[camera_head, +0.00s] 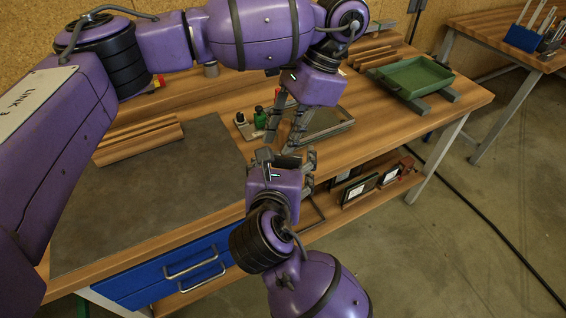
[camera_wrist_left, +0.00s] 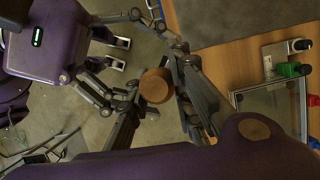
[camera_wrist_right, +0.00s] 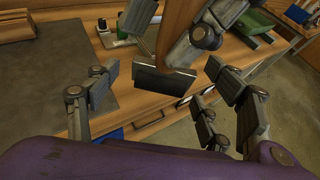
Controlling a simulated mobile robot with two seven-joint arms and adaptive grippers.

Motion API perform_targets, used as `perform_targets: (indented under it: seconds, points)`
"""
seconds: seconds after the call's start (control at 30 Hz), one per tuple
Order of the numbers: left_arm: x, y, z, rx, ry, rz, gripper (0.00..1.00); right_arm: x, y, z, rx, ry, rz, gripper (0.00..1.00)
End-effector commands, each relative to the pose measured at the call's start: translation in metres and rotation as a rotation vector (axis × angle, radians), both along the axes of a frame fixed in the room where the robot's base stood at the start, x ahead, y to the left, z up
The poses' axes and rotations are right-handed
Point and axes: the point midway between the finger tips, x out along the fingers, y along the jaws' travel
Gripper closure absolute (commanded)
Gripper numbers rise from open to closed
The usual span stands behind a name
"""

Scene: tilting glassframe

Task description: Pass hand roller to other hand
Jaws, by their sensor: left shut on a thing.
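The hand roller shows in the right wrist view as a wooden handle (camera_wrist_right: 179,22) with a wide dark end (camera_wrist_right: 165,80). In the left wrist view its round brown end (camera_wrist_left: 156,86) sits between the fingers of my left gripper (camera_wrist_left: 160,98). My left gripper (camera_head: 299,138) is shut on it and holds it above the bench's front part. My right gripper (camera_head: 284,157) is just below and in front, fingers spread. In the right wrist view the roller's dark end lies between the open fingers of my right gripper (camera_wrist_right: 165,88), with visible gaps beside it. The fingers largely hide the roller in the head view.
A green tray (camera_head: 416,77) stands at the back right. The grey mat (camera_head: 150,200) at left is clear.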

Motion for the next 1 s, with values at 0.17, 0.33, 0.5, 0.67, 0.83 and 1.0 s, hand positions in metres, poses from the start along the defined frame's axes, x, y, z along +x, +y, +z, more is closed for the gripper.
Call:
perform_targets:
  seconds: [0.17, 0.33, 0.5, 0.67, 0.83, 1.0]
  points:
    - [0.000, 0.000, 0.001, 0.000, -0.001, 0.000, 1.00, 0.000, 0.000, 0.000, 0.000, 0.000, 0.000, 0.53]
    - [0.000, -0.001, 0.001, -0.002, -0.001, -0.001, 1.00, 0.000, 0.000, 0.000, 0.000, 0.000, 0.001, 0.75]
    - [0.000, -0.001, 0.001, -0.003, 0.001, -0.001, 0.64, 0.000, 0.001, 0.001, 0.002, -0.002, 0.001, 0.81]
    - [0.000, 0.000, 0.000, -0.001, 0.000, -0.001, 0.58, 0.000, 0.000, 0.001, 0.001, -0.002, 0.001, 0.81]
    - [0.000, 0.000, 0.001, -0.001, 0.000, 0.000, 0.58, 0.000, 0.000, 0.001, 0.001, -0.002, 0.001, 0.81]
    - [0.003, -0.006, 0.015, -0.001, -0.003, -0.001, 0.58, 0.000, 0.000, 0.001, 0.001, -0.002, 0.000, 0.81]
